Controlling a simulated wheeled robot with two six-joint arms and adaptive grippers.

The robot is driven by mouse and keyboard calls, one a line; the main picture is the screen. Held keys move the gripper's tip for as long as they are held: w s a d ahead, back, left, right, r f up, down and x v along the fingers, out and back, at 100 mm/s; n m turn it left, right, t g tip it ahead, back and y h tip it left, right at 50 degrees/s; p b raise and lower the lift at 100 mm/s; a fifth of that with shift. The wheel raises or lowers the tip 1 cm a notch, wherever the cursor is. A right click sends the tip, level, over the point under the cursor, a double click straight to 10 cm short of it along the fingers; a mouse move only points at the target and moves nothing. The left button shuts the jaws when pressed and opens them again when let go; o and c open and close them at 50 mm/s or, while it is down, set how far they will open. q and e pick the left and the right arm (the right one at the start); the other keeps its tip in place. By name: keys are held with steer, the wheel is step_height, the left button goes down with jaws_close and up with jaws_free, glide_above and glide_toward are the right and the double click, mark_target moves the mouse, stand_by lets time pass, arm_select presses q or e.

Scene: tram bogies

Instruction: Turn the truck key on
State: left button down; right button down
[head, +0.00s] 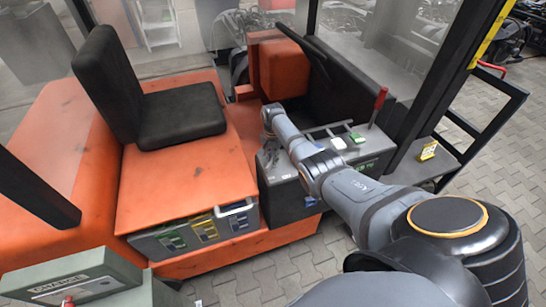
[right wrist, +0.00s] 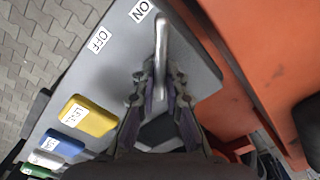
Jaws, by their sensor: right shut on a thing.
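The truck key (right wrist: 161,45) is a slim silver bar on the grey panel (right wrist: 185,40) of the orange truck, seen in the right wrist view. A white ON label (right wrist: 142,11) lies close to its left, and a white OFF label (right wrist: 99,40) is farther left. The key's far end lies nearer ON. My right gripper (right wrist: 161,78) is shut on the key, with a finger on each side. In the head view my right gripper (head: 271,155) is at the dark console (head: 285,195); the key is hidden there. My left gripper is not in view.
Yellow (right wrist: 87,115), blue (right wrist: 64,143) and other coloured switches line the panel's left side. In the head view, a black seat (head: 180,118) is to the left and a red-handled lever (head: 378,105) to the right. A glazed cab frame (head: 430,90) stands beside my arm.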

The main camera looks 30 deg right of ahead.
steer(key=shift+w+r+m, duration=0.1)
steer(key=shift+w+m, duration=0.05)
steer(key=shift+m, duration=1.45)
steer(key=c, duration=1.4)
jaws_free()
step_height(320, 180, up, 12)
